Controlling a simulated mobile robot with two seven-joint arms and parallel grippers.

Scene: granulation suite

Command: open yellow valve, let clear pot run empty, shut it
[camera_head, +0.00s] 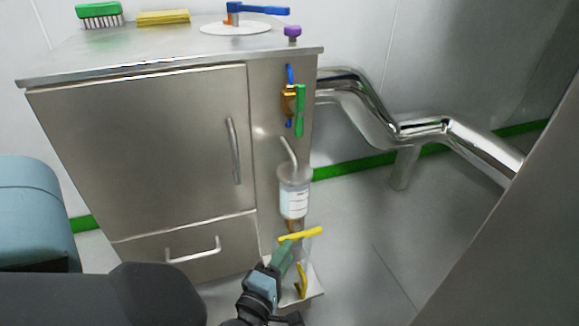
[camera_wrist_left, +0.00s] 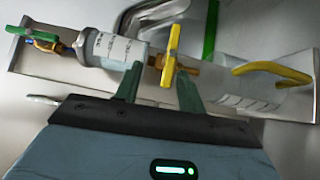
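The clear pot (camera_head: 294,197) hangs upright on the cabinet's narrow side, with a white label and bluish contents low down. It also shows in the left wrist view (camera_wrist_left: 113,49). Below it, the yellow valve handle (camera_head: 301,234) lies crosswise to the brass outlet; in the left wrist view the handle (camera_wrist_left: 173,45) crosses the pipe. My left gripper (camera_head: 285,252) is open just at the handle, with green fingers. In the left wrist view, the handle's near end lies between the gripper's fingertips (camera_wrist_left: 159,82), with gaps visible. My right gripper is out of view.
A clear graduated vessel (camera_wrist_left: 235,88) with a yellow curved handle (camera_wrist_left: 270,71) stands below the valve on a small ledge (camera_head: 313,287). Above the pot is a brass valve with a green handle (camera_head: 300,110). Shiny pipes (camera_head: 420,128) run right of the steel cabinet (camera_head: 150,150).

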